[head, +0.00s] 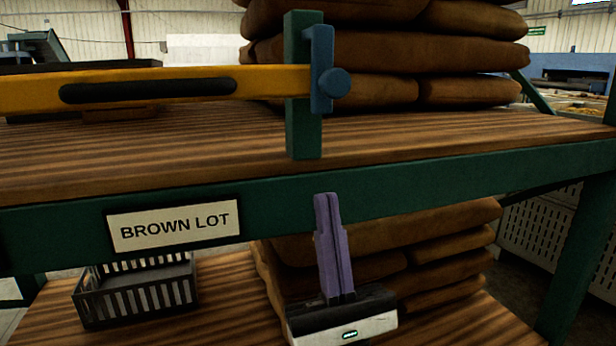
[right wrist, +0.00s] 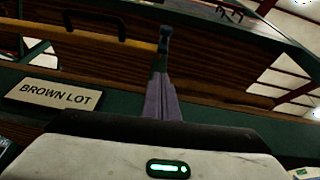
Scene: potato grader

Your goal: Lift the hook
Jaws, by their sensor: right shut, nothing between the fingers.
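The hook (head: 321,70) is a blue piece with a round knob (head: 335,83). The hook also shows in the right wrist view (right wrist: 165,38). My right gripper (head: 326,198) has purple fingers that are shut and empty. It points up in front of the green shelf edge, below the hook and apart from it in the head view. My left gripper is not in view.
The green post (head: 303,135) stands on the wooden shelf (head: 420,135). Brown sacks (head: 430,55) are stacked behind it, with more (head: 440,240) below. A "BROWN LOT" sign (head: 175,226) hangs on the green beam (head: 420,178). A dark crate (head: 135,290) stands on the lower shelf.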

